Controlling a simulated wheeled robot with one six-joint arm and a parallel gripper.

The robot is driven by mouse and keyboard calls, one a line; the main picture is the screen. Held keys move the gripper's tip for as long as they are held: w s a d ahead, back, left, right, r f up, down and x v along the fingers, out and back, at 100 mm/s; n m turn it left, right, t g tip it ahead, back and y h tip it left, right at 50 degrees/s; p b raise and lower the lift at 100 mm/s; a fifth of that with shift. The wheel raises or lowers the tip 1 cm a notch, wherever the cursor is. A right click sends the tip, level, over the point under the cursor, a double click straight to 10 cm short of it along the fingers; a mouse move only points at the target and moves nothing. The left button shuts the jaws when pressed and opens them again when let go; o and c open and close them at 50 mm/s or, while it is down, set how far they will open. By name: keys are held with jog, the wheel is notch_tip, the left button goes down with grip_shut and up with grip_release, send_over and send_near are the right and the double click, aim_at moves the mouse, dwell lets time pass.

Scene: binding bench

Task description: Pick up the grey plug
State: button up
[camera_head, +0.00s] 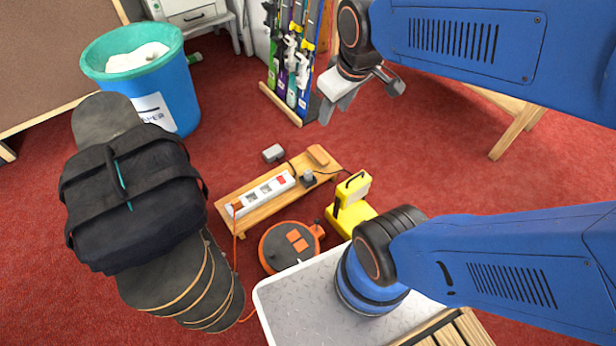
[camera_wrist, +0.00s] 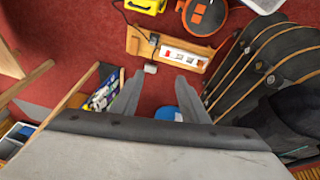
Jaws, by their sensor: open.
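A small light-grey block (camera_head: 273,153), which looks like the grey plug, lies on the red carpet just behind a low wooden board (camera_head: 222,205). It also shows in the wrist view (camera_wrist: 150,69), just beyond the fingertips and close to the board's edge. A darker grey plug-like piece (camera_head: 308,179) with a black cord sits on the board, right of the white power strip (camera_head: 262,195). My gripper (camera_head: 361,98) is open and empty, high above the carpet. In the wrist view its two fingers (camera_wrist: 157,88) point toward the board with a gap between them.
An orange-and-black cable reel (camera_head: 275,248) and a yellow work lamp (camera_head: 350,208) stand in front of the board. A backpack on skateboards (camera_head: 130,190) is left, a blue bin (camera_head: 180,95) behind it. Skis in a rack (camera_head: 290,75) stand at the back. Carpet around the grey block is clear.

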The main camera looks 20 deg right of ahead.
jog(key=w+f+n+g, duration=0.1)
jog(key=w+f+n, duration=0.35)
jog(key=w, duration=0.35)
jog(key=n+g, duration=0.3)
jog(key=n, duration=0.9)
send_over(308, 171)
notch_tip(308, 171, down, 35)
notch_tip(308, 171, down, 17)
jog(key=shift+s+r, duration=0.1)
jog(key=shift+s, duration=0.05)
jog(key=shift+c, duration=0.3)
jog(key=c, duration=0.9)
